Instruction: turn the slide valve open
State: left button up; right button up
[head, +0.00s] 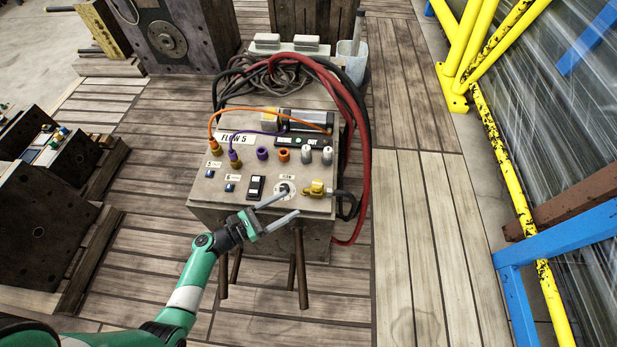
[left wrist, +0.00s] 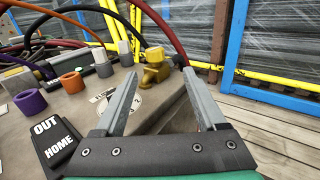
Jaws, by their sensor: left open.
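A yellow valve-like fitting (head: 317,189), which I take to be the slide valve, sits at the right front of the top panel of the block labelled FLOW 5 (head: 210,187). In the left wrist view the fitting (left wrist: 154,68) stands beyond and between my fingertips. My left gripper (head: 294,201) is open and empty, with its fingers pointing right over the panel's front edge, just left of the fitting. In the left wrist view the gripper (left wrist: 160,73) shows a clear gap between its fingers. A round numbered dial (left wrist: 128,104) is partly hidden by one finger. My right gripper is out of view.
A black OUT/HOME rocker (left wrist: 57,142) and several coloured ports, such as a purple one (head: 262,153), share the panel. A red hose (head: 362,150) runs down its right side. Wooden floor (head: 420,240) is clear to the right, before a yellow rail (head: 510,170).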

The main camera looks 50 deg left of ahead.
aim_at(312, 188)
pick_arm(q)
jog(key=shift+a+r, duration=0.1)
jog(key=shift+a, duration=0.2)
jog(key=shift+w+b, duration=0.3)
jog(key=shift+w, duration=0.15)
jog(key=w+b, duration=0.1)
jog(key=w, duration=0.2)
jog(key=w+d+b, duration=0.1)
jog(key=w, duration=0.2)
jog(key=w+b, duration=0.1)
jog(key=w, duration=0.2)
jog(key=shift+w+d+b, duration=0.25)
jog(key=shift+w+b, duration=0.05)
jog(key=shift+w, duration=0.05)
jog(key=shift+w+d, duration=0.15)
jog(key=shift+w, duration=0.4)
jog(key=shift+c, duration=0.3)
jog(key=shift+y, duration=0.3)
grip_shut()
